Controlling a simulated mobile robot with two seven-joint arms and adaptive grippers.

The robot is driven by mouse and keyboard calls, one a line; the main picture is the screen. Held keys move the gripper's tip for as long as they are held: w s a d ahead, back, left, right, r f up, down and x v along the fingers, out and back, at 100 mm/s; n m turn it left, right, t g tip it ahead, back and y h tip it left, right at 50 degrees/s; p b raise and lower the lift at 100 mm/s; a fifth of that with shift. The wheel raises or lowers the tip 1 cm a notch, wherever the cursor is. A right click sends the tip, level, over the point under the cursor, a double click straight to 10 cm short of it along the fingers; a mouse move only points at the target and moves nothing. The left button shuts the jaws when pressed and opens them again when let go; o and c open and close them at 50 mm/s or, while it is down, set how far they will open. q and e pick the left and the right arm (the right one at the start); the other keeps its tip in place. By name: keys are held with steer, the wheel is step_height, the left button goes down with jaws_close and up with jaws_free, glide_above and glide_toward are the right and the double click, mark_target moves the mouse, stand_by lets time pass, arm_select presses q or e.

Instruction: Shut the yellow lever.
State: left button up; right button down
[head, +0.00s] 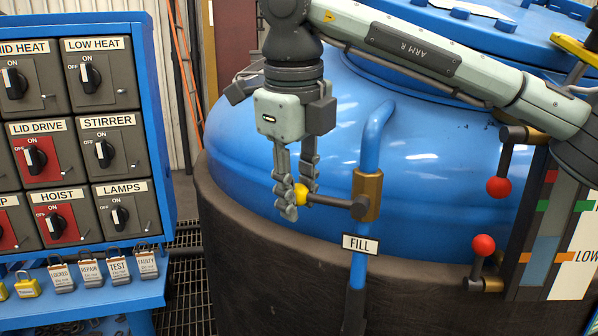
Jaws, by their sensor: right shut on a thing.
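The yellow lever is a dark bar with a yellow knob (300,194) at its left end. Its bar runs roughly level from the brass valve body (368,194) on the blue fill pipe (375,140). My right gripper (296,197) points down and is shut on the yellow knob, which shows between the fingers. The fingers cover part of the knob. My left gripper is not in view.
A blue switch panel (160,120) with labelled knobs stands at the left, above a shelf with padlocks and tags (90,278). Two red-knobbed levers (498,187) (484,245) are at the right beside a gauge board (560,240).

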steer(key=shift+f, duration=0.15)
steer(key=c, duration=1.2)
jaws_free()
steer(key=v, duration=1.2)
steer(key=shift+w+a, duration=0.1)
steer(key=shift+a, duration=0.15)
